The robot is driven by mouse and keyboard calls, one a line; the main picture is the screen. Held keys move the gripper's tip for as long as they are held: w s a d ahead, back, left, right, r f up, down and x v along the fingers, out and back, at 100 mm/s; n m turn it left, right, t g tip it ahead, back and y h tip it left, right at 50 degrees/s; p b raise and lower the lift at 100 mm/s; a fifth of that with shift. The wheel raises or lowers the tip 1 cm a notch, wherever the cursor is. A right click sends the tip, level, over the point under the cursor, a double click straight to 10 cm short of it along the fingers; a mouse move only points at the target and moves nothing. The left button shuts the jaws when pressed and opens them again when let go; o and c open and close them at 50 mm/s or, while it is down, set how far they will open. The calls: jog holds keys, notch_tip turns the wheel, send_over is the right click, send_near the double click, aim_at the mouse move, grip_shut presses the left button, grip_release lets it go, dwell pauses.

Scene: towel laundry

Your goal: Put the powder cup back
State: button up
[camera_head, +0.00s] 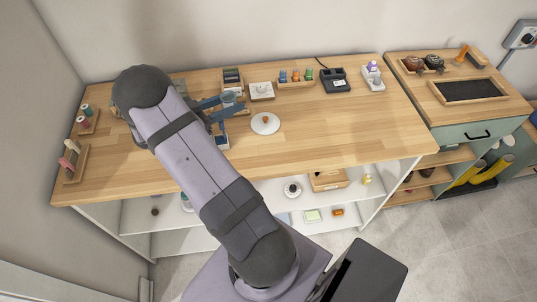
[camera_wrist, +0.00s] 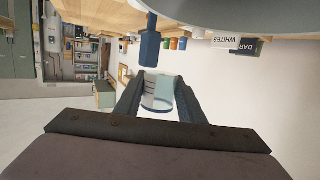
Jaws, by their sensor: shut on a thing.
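The powder cup (camera_wrist: 160,92), a clear cup with a white and pale blue look, sits between the two dark fingers of my gripper (camera_wrist: 160,80) in the wrist view. My gripper is shut on it. In the head view my gripper (camera_head: 238,103) is over the left-middle part of the wooden worktop (camera_head: 340,130). The cup cannot be clearly made out there among the blue-grey fingers. The wrist picture is turned over, with the worktop along its top.
A white round dish or lid (camera_head: 265,123) lies just right of my gripper. Behind stand a white tray (camera_head: 262,91), a rack of small bottles (camera_head: 296,78) and a black device (camera_head: 335,80). Spool racks (camera_head: 72,162) are at the left edge.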

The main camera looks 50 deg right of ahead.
jog(key=s+d+b, duration=0.1)
jog(key=s+d, duration=0.2)
jog(key=s, duration=0.5)
jog(key=n+t, duration=0.2)
send_over(269, 152)
notch_tip(269, 152, down, 2)
jog(key=shift+f+p, duration=0.3)
jog(key=shift+f, duration=2.8)
jog(key=shift+s+f+p, duration=0.1)
jog(key=shift+f+p, duration=0.2)
jog(key=shift+f, duration=1.55)
jog(key=shift+f, duration=0.1)
